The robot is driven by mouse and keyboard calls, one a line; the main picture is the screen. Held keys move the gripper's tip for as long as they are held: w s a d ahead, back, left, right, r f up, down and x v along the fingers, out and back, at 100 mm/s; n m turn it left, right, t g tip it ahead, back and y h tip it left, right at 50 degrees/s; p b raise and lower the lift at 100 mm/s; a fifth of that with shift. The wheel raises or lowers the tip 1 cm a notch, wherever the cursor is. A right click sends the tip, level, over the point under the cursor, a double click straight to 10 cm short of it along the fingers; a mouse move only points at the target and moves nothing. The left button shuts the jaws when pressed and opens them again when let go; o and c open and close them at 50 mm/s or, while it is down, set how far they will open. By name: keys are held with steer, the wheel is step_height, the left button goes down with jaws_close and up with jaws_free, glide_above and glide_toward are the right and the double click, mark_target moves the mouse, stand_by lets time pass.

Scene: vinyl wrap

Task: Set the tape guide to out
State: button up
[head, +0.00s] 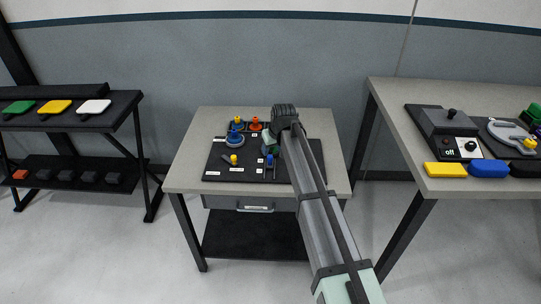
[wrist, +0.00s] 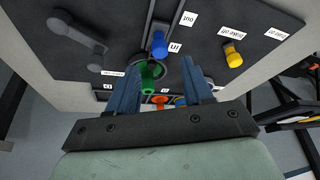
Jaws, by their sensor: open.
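A blue knob (wrist: 158,45) sits by a small "in" label (wrist: 176,47) on the black panel; an "out" label (wrist: 187,18) lies farther along the same slide. I take this for the tape guide; it also shows in the head view (head: 270,160), just left of my arm. The knob is at the "in" end. My gripper (wrist: 159,73) is open, its two blue-grey fingers apart. A green knob (wrist: 148,70) shows between the fingertips in the wrist view, and the blue knob lies just beyond them. Contact with either cannot be told.
A yellow knob (wrist: 234,56) with its own labels stands to the right in the wrist view. A grey lever (wrist: 78,38) lies to the left. The table (head: 185,180) carries the panel. A side bench (head: 400,110) and a shelf of coloured pads (head: 75,122) flank it.

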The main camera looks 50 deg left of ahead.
mark_target(270, 157)
steer(key=shift+x, duration=2.85)
steer(key=shift+r, duration=0.1)
jaws_close()
